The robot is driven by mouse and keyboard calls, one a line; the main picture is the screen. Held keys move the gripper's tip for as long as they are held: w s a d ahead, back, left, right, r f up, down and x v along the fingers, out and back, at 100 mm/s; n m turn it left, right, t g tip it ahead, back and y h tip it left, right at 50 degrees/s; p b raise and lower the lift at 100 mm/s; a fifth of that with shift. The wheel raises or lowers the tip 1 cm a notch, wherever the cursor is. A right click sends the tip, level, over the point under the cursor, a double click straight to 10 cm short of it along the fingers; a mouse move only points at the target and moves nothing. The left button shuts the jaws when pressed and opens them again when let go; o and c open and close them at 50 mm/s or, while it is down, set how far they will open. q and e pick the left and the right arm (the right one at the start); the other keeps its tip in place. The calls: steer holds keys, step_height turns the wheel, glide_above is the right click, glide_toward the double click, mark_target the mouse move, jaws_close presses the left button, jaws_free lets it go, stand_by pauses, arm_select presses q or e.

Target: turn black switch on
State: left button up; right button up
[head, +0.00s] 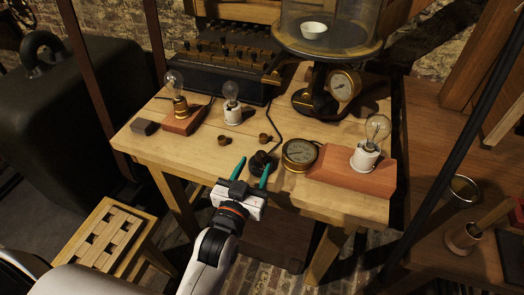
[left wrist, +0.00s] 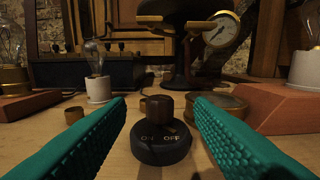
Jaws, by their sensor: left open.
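The black switch (head: 261,162) stands near the front edge of the wooden table. In the left wrist view the switch (left wrist: 160,148) is a round black base marked ON and OFF, with a dark brown knob (left wrist: 158,107) on top. My left gripper (head: 254,172) is open, its teal fingers pointing at the switch from the front. In the left wrist view the fingers (left wrist: 160,130) lie to the left and right of the switch, apart from it. Which mark the knob points to I cannot tell. My right gripper is not in view.
A brass gauge (head: 300,154) lies close to the right of the switch. A bulb on a red block (head: 350,172) stands further right. A bell jar stand (head: 325,100) is at the back.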

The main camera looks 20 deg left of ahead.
mark_target(259, 158)
arm_select(q)
steer(key=w, duration=0.5)
steer(key=shift+w+d, duration=0.1)
steer(key=shift+w, duration=0.25)
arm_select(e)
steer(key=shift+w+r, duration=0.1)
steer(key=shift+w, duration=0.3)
arm_select(q)
steer(key=c, duration=1)
